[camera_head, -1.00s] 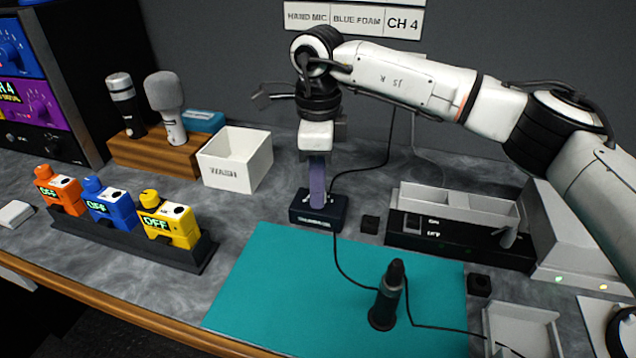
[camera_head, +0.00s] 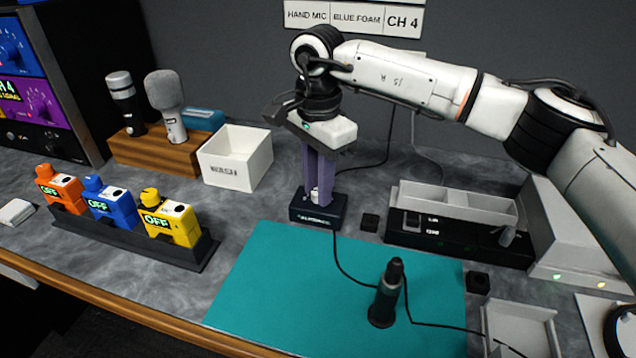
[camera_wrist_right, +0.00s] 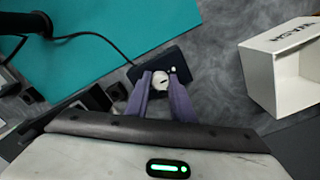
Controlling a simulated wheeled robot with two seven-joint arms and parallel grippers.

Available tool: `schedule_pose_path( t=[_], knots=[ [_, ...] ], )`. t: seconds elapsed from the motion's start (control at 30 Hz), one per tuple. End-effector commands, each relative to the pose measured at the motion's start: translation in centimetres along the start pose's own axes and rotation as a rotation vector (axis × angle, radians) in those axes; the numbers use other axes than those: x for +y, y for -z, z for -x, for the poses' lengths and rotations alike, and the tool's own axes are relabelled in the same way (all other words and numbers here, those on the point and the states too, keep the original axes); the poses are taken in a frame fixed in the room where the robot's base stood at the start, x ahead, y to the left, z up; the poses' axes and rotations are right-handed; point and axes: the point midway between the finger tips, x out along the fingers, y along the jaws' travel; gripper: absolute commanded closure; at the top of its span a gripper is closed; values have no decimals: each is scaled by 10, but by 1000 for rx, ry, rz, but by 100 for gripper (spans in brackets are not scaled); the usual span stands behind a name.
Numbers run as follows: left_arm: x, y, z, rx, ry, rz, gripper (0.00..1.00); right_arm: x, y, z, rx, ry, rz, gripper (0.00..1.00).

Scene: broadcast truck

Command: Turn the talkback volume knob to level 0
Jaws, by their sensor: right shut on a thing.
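The talkback box (camera_head: 318,211) is a small dark box on the grey worktop, behind the teal mat. Its knob (camera_head: 315,196) is light-coloured and stands on top; it also shows as a round white cap with a dark mark in the right wrist view (camera_wrist_right: 160,80). My right gripper (camera_head: 317,190) points down over the box, with its purple fingers shut on the knob, one on each side. The wrist view shows the fingers (camera_wrist_right: 161,88) around the knob. The level marks around the knob cannot be read. My left gripper is not in view.
Orange, blue and yellow packs (camera_head: 170,222) sit in a rack at left. A grey tray unit (camera_head: 458,205) is at right.

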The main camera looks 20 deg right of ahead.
Motion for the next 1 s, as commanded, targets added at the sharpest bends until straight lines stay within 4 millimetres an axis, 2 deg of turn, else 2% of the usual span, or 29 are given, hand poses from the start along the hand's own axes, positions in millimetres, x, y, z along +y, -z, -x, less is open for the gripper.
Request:
schedule_pose_path(
  t=[0.57,0.6,0.7,1.0],
  knots=[
    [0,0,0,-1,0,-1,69,-1,0,2,-2,4,34,100],
    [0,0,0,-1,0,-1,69,-1,0,2,-2,4,34,75],
    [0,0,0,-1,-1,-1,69,-1,0,1,-2,3,34,60],
    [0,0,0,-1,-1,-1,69,0,0,2,0,1,34,60]
  ],
)
